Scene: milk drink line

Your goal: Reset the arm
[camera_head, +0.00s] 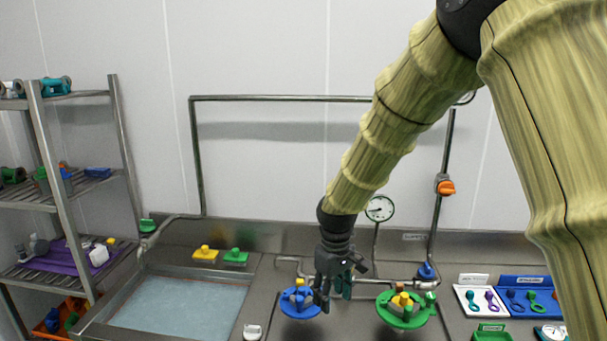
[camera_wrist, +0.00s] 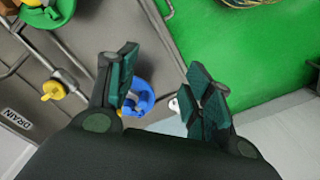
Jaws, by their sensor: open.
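My gripper (camera_head: 333,292) hangs down at the end of my arm over the counter, between a blue round fixture (camera_head: 291,308) and a green round fixture (camera_head: 400,319). In the wrist view my gripper (camera_wrist: 162,58) has its two dark green fingers spread apart with nothing held between them. A blue ring-shaped part (camera_wrist: 147,100) shows beyond and between the fingers. How far the fingertips are from the fixtures is hard to tell.
A shelf rack (camera_head: 118,130) with coloured parts stands at the left. A sink basin (camera_head: 178,303) is set into the counter. Pipes with a gauge (camera_head: 380,208) rise behind my gripper. White and blue trays (camera_head: 466,307) (camera_head: 548,283) with small parts lie at the right.

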